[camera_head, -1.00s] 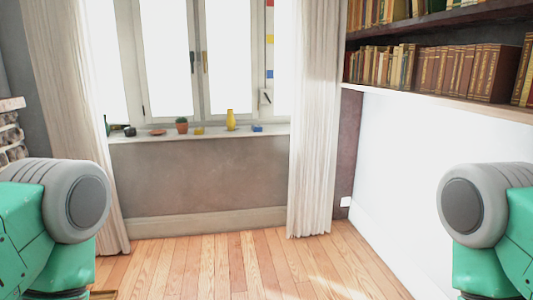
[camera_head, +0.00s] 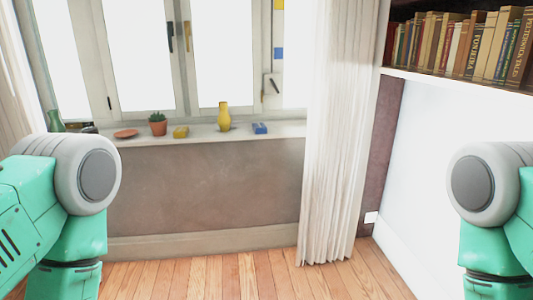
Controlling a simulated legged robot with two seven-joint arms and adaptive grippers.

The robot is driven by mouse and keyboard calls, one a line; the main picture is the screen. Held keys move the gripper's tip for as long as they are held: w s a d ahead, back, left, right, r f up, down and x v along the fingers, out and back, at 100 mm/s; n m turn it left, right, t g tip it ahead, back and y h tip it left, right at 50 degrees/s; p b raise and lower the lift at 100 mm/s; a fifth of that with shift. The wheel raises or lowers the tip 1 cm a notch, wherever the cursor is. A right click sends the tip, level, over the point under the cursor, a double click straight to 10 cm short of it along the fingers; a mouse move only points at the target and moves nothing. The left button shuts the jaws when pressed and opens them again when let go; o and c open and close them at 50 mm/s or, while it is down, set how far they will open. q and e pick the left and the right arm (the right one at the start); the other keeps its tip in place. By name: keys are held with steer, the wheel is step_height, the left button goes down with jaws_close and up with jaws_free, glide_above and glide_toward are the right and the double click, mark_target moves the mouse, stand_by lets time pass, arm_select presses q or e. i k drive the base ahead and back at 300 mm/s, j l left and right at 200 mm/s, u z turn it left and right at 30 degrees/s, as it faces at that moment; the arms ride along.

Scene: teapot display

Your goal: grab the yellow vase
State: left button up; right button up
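The yellow vase (camera_head: 224,117) stands upright on the window sill (camera_head: 290,130), in front of the window. It is between a small yellow object on its left and a blue object on its right. Parts of my two arms show at the left and right edges of the view. Neither gripper is in view, and nothing of mine touches the vase.
Also on the sill are a potted cactus (camera_head: 158,124), a reddish dish (camera_head: 126,134), a yellow block (camera_head: 181,132), a blue box (camera_head: 260,128) and a green vase (camera_head: 54,120). A curtain (camera_head: 335,140) hangs right of the sill. The visible wooden floor (camera_head: 220,278) is clear.

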mark_target(224, 118)
steer(key=i+j, duration=0.1)
steer(key=i, duration=1.95)
steer(key=l+z, duration=0.05)
steer(key=l, duration=0.05)
